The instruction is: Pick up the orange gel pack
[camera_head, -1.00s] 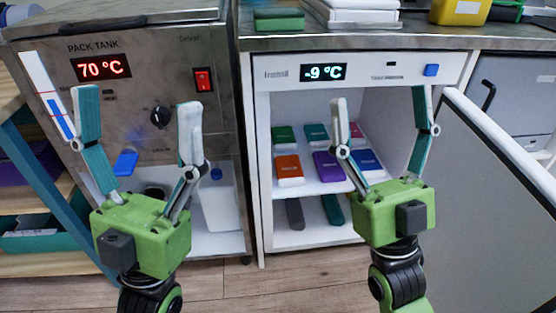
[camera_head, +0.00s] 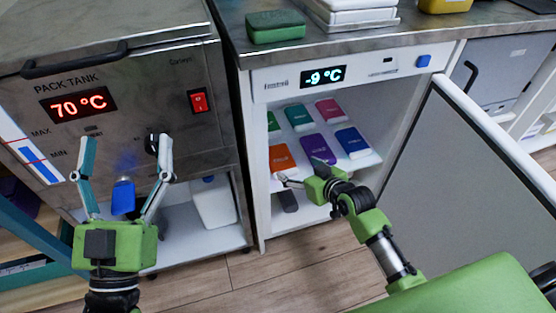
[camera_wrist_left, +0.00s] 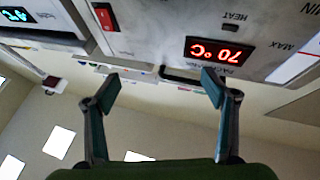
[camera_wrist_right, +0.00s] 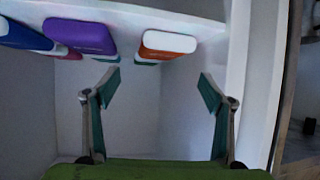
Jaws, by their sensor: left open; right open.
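The orange gel pack (camera_head: 282,158) lies on the upper shelf of the open cold cabinet, at the front left of the packs. In the right wrist view the orange pack (camera_wrist_right: 168,43) shows its end at the shelf edge, beyond the space between my fingers. My right gripper (camera_head: 296,178) is at the cabinet opening, just in front of and slightly below the orange pack. It is open and empty, apart from the pack. My left gripper (camera_head: 126,150) is open and empty in front of the pack tank (camera_head: 120,80).
A purple pack (camera_head: 318,148) lies right of the orange one, a blue pack (camera_head: 352,142) further right, with green, teal and magenta packs behind. The cabinet door (camera_head: 460,170) stands open on the right.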

